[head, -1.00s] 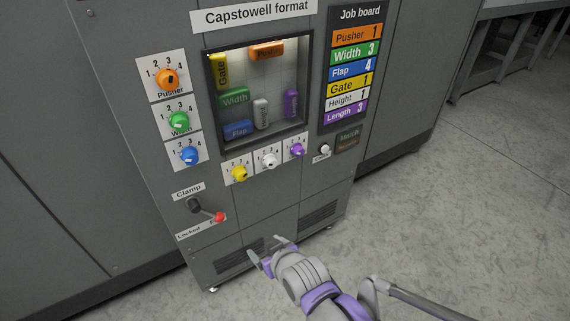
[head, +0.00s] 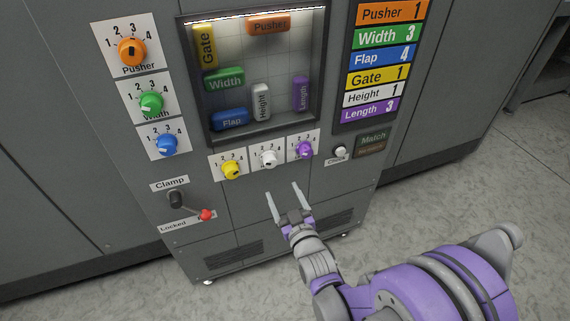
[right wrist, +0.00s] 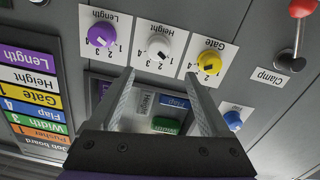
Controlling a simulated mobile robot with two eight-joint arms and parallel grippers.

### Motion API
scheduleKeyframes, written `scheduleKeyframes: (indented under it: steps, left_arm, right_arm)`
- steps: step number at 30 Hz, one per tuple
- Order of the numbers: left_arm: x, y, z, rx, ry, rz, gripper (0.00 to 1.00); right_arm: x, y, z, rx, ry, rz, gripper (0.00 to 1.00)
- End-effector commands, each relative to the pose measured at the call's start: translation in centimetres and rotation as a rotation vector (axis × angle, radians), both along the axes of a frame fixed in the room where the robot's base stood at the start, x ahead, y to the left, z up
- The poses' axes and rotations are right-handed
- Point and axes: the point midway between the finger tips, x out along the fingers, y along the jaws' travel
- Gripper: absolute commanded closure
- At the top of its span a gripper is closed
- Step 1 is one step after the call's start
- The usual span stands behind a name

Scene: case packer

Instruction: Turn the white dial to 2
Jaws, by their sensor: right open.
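The white dial (head: 268,158) sits on a card numbered 1 to 4, between the yellow dial (head: 231,170) and the purple dial (head: 304,149), below the display window. It also shows, inverted, in the right wrist view (right wrist: 158,47), with a dark mark on its knob; I cannot tell surely which number this points at. My right gripper (head: 282,190) is open and empty, its fingers pointing up toward the panel just below the white dial. In the right wrist view the fingertips (right wrist: 159,75) lie either side of the dial's line, apart from it. My left gripper is not in view.
Orange, green and blue dials (head: 167,145) line the panel's left side. A clamp lever with a red knob (head: 206,215) juts out at lower left. A small white button (head: 340,152) is right of the purple dial. The job board (head: 384,60) lists Height 1.

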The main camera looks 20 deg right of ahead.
Motion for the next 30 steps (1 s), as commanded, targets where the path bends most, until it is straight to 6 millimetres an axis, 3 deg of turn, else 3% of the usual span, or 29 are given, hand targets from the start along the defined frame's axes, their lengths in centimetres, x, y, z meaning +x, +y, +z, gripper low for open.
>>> scheduleKeyframes:
  steps: [8,21,30]
  left_arm:
    - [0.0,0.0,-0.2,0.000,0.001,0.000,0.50]
    - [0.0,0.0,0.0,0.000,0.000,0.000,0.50]
    - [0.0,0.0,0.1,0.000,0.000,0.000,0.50]
  right_arm:
    - [1.3,0.0,-0.2,-0.004,-0.029,0.001,0.19]
    - [9.1,0.1,-0.2,-0.004,-0.028,0.000,0.19]
    - [11.0,0.1,-0.2,-0.004,-0.027,0.000,0.19]
